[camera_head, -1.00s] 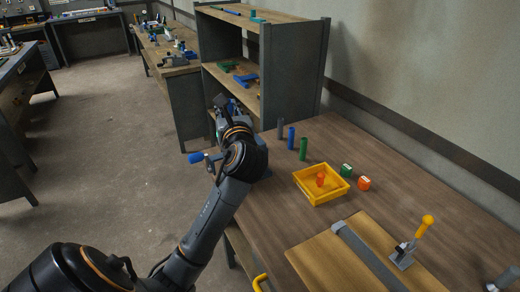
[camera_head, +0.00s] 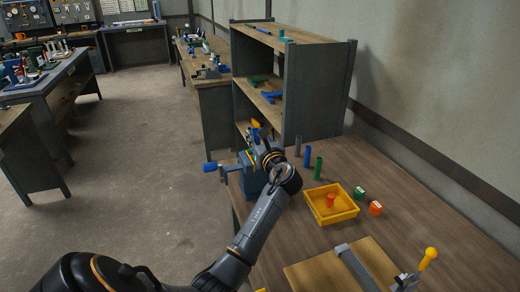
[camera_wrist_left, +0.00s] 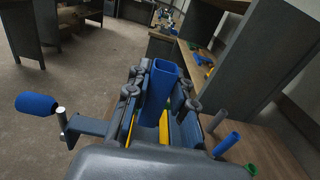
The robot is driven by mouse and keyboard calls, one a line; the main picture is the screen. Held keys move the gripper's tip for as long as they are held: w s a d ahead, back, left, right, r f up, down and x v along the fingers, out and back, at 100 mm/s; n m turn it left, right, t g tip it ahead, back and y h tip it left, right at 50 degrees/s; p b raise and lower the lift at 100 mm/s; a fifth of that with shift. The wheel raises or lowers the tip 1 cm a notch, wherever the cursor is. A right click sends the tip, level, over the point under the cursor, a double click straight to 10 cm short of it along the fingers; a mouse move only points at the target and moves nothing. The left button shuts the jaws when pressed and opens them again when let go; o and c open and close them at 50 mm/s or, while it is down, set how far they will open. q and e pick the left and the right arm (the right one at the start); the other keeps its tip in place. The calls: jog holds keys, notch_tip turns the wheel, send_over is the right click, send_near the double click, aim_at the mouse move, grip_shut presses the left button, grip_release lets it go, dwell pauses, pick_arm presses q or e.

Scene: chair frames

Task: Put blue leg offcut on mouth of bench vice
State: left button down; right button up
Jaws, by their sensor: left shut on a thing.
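My left gripper (camera_head: 258,136) is over the bench vice (camera_head: 250,180) at the left edge of the workbench. In the left wrist view, my left gripper (camera_wrist_left: 160,95) is shut on the blue leg offcut (camera_wrist_left: 165,76), a squarish blue piece standing up between the fingers. In the head view my gripper and arm mostly hide the offcut. The vice is blue, with a blue-knobbed handle sticking out left; the handle also shows in the wrist view (camera_wrist_left: 36,103). The vice's mouth is largely hidden, so I cannot tell whether the offcut touches it. My right gripper is not in view.
Grey, blue (camera_head: 307,157) and green (camera_head: 318,167) upright posts stand right of the vice. A yellow tray (camera_head: 348,213) holds an orange piece. Green and orange blocks (camera_head: 375,208) lie beside it. A shelf unit (camera_head: 318,90) rises behind.

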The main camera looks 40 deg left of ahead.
pick_arm(q)
jog(key=shift+w+f, duration=0.85)
jog(key=shift+f, duration=0.2)
notch_tip(320, 180, down, 3)
jog(key=shift+w+r, duration=0.1)
jog(key=shift+w, duration=0.05)
jog(key=shift+f, duration=0.25)
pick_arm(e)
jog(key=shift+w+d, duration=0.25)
pick_arm(q)
jog(key=shift+f, duration=0.15)
jog(key=c, duration=1.1)
grip_release()
jog(key=shift+c, duration=0.2)
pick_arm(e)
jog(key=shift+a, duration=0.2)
